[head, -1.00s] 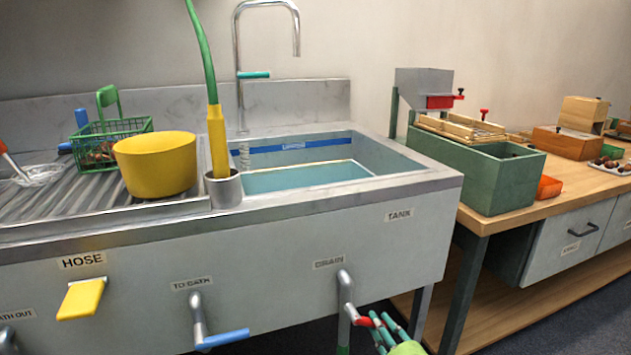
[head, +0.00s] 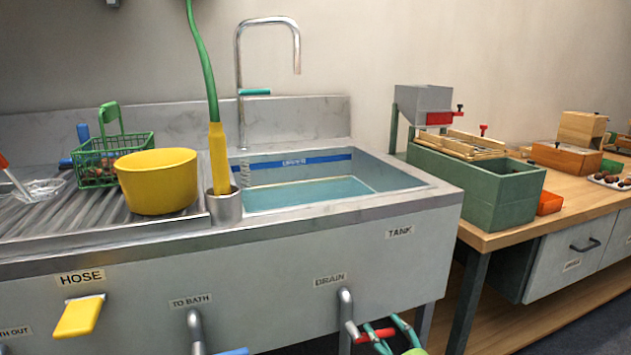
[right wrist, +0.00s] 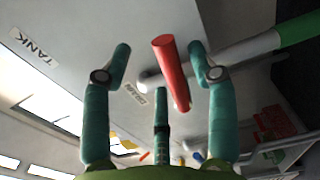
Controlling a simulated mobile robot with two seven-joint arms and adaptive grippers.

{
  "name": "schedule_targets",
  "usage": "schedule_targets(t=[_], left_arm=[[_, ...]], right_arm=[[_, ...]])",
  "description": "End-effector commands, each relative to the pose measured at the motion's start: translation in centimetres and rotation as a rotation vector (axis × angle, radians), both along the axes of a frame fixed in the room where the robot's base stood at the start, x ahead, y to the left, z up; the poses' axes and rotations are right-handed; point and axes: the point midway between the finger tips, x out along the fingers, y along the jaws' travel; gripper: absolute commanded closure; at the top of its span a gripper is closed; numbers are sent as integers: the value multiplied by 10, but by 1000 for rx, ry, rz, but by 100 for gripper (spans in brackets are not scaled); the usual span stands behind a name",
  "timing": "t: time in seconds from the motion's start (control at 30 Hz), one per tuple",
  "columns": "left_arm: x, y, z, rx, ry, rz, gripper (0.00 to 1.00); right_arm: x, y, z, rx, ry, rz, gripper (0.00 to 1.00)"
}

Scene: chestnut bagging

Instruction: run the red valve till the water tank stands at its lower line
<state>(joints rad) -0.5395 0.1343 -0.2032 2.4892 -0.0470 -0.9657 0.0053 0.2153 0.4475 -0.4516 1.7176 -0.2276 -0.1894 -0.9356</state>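The red valve (head: 376,335) is a red bar handle on the grey drain pipe (head: 345,305), under the DRAIN label on the sink front. My right gripper (head: 381,338) is at this handle, partly cut off by the lower edge. In the right wrist view the red handle (right wrist: 171,70) lies between its spread teal fingers (right wrist: 160,55), with gaps on both sides. The water tank (head: 415,185) is the sink basin at the right, with blue-green water (head: 305,193) in it. A blue band (head: 290,161) runs along its back wall above the water; a pale line edges the water. My left gripper is out of view.
A yellow bowl (head: 157,183) and a green wire basket (head: 112,160) stand on the drainboard. A yellow-ended hose (head: 218,160) stands in a metal cup (head: 224,207). Yellow HOSE (head: 80,316) and blue TO BATH (head: 234,351) handles flank the sink front. A wooden bench (head: 500,236) is at right.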

Motion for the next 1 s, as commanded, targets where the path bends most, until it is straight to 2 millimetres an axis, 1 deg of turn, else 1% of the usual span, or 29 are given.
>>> schedule_targets(t=[0.27,0.37,0.6,1.0], left_arm=[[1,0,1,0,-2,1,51],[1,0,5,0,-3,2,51],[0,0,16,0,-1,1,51],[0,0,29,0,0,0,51]], right_arm=[[0,0,2,3,-3,-1,41],[-6,-3,2,5,-2,-1,41],[-33,-13,3,3,0,-1,41],[-77,-28,3,5,-2,-1,41]])
